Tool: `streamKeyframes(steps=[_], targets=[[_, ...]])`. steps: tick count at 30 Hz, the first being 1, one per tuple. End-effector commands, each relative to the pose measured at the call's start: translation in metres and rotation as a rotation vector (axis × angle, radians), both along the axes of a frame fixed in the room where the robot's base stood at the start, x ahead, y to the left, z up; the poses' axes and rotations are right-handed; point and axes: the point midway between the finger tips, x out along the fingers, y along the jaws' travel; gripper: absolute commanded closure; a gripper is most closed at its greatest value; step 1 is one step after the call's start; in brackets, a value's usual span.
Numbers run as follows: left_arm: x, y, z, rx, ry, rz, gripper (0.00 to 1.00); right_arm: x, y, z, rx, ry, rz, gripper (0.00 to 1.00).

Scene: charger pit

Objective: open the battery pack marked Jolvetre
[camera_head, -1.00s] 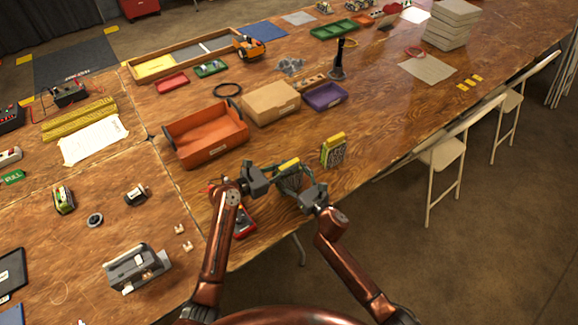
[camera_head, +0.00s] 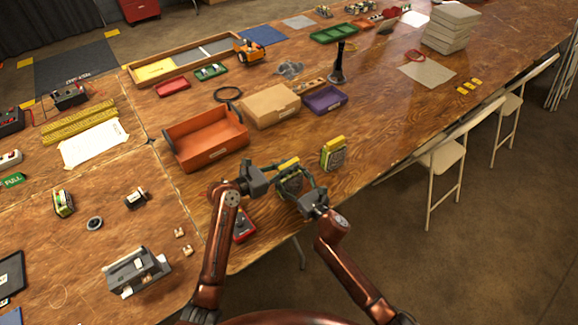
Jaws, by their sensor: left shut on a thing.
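A battery pack with a yellow top and dark, greenish body (camera_head: 290,184) is between my two grippers near the table's front edge. My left gripper (camera_head: 276,177) is shut on it from the left. My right gripper (camera_head: 305,194) is close against its right side; its fingers overlap the pack, so I cannot tell whether they grip it. A second yellow-topped pack (camera_head: 333,154) stands upright on the table to the right. A green-and-dark pack (camera_head: 64,203) lies at the far left. The lettering on the packs is too small to read, so I cannot tell which is marked Jolvetre.
An orange open bin (camera_head: 207,140), a cardboard box (camera_head: 270,105) and a purple tray (camera_head: 324,99) stand behind the grippers. A red device (camera_head: 244,226) lies beside my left arm. A grey device (camera_head: 138,271) sits at front left. Table right of the standing pack is clear.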

Motion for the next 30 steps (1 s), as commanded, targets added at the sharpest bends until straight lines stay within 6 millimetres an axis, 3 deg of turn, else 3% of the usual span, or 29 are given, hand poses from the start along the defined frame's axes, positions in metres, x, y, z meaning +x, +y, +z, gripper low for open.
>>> streamKeyframes(steps=[5, 13, 20, 21, 30], targets=[[0.0, 0.0, 0.007, 0.0, -0.003, 0.0, 1.0, 0.0, 0.0, 0.0, 0.0, 0.0, 0.0, 0.76], [0.0, 0.0, 0.038, 0.0, -0.002, -0.001, 1.0, 0.0, 0.0, 0.0, 0.0, 0.0, 0.0, 0.76], [0.0, 0.0, 0.04, -0.001, 0.001, -0.001, 1.0, 0.0, 0.0, 0.0, 0.0, 0.0, 0.0, 0.76], [0.0, 0.0, 0.04, -0.001, 0.001, -0.001, 1.0, 0.0, 0.0, 0.0, 0.0, 0.0, 0.0, 0.3], [0.0, 0.0, 0.04, -0.001, 0.001, 0.0, 1.0, 0.0, 0.0, 0.0, 0.0, 0.0, 0.0, 0.12]])
